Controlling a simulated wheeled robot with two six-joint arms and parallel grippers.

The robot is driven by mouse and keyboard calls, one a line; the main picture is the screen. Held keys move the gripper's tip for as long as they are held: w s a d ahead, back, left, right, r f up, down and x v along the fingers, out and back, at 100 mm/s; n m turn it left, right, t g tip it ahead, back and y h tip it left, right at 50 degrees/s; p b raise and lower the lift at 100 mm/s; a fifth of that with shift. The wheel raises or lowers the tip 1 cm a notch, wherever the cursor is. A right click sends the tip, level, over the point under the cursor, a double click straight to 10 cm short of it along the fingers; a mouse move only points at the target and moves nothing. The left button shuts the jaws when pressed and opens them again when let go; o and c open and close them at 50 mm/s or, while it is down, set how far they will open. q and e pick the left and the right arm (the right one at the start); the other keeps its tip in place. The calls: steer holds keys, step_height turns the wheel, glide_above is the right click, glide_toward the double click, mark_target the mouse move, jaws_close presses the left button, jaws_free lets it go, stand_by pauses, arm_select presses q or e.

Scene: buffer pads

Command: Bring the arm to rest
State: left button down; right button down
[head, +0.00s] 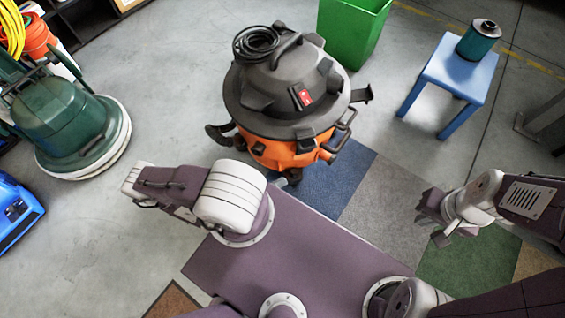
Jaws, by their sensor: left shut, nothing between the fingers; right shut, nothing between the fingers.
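My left arm (170,186) is folded at the left of my purple base, with its white shoulder drum (232,196) beside the vacuum cleaner. I cannot make out its gripper; the arm's own links seem to hide it. My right arm (525,205) comes in from the right edge. Its gripper (437,228) is shut and empty, held above the floor pads at the right. It appears apart from everything around it.
An orange and black vacuum cleaner (285,105) stands just ahead. A green floor machine (65,125) is at the left, a green bin (352,30) behind. A blue stool (450,75) bears a teal canister (478,42). Grey floor is clear between vacuum and stool.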

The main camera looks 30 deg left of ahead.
arm_select(q)
steer(key=w+d+r+n+g+y, duration=0.1)
steer(key=d+r+n+g+y, duration=0.15)
steer(key=r+n+g, duration=0.65)
steer(key=w+d+r+n+g+y, duration=0.1)
steer(key=r+n+g+y, duration=0.2)
steer(key=n, duration=1.2)
steer(key=w+d+r+n+g+y, duration=0.1)
steer(key=d+r+n+g+y, duration=0.15)
steer(key=r+n+g, duration=0.65)
steer(key=w+a+f+m+t+y, duration=0.2)
steer(key=w+a+f+t, duration=0.1)
steer(key=f+t, duration=0.15)
step_height(320, 180, up, 37)
steer(key=p, duration=3.6)
steer(key=shift+a+t, duration=0.2)
steer(key=shift+t, duration=0.15)
